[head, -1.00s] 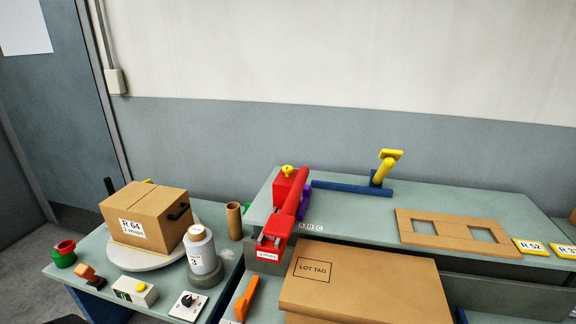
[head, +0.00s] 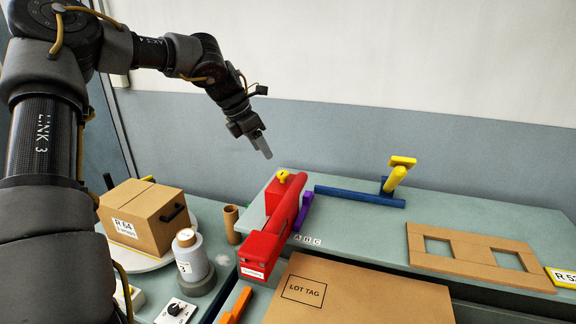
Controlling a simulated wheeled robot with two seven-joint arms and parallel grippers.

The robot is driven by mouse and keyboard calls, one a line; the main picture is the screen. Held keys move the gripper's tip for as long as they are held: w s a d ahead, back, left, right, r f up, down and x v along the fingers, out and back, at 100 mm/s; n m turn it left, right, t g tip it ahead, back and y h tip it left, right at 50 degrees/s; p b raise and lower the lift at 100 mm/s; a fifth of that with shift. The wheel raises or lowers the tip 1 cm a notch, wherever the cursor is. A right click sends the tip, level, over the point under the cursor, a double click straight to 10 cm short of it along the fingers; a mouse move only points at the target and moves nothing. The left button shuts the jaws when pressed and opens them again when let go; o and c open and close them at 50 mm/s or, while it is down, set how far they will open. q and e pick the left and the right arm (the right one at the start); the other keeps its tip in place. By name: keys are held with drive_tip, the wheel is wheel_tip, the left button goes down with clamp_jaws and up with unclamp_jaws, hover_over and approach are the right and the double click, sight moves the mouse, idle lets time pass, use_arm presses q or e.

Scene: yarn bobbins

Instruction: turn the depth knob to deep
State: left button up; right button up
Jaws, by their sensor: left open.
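A black dial knob (head: 173,308) sits on a small white plate (head: 182,316) at the front of the left table; its markings are too small to read. A yellow knob (head: 283,176) sits on top of the red device (head: 268,238). I cannot read a depth label on either. My left gripper (head: 264,146) is open and empty, in the air in front of the wall, above and behind the red device, apart from both knobs. My right gripper is out of view.
A bobbin (head: 191,254), a brown box (head: 143,217) and a cardboard tube (head: 231,222) stand on the left table. A lot-tag carton (head: 350,292) fills the front middle. A blue rail (head: 358,195) and a cardboard frame (head: 478,257) lie on the right bench, with bare surface between them.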

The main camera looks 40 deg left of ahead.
sight(282, 173)
use_arm(q)
drive_tip(key=shift+m+g, duration=0.3)
drive_tip(key=shift+m, duration=0.2)
drive_tip(key=x, duration=0.3)
drive_tip(key=d+p+x, duration=0.1)
drive_tip(key=x, duration=0.2)
drive_tip(key=w+p+x, duration=0.1)
drive_tip(key=x, duration=0.2)
drive_tip(key=shift+w+d+r, duration=0.1)
drive_tip(key=shift+d+r, duration=0.2)
drive_tip(key=shift+d, duration=0.1)
drive_tip(key=c, duration=0.9)
drive_tip(key=shift+c, duration=0.3)
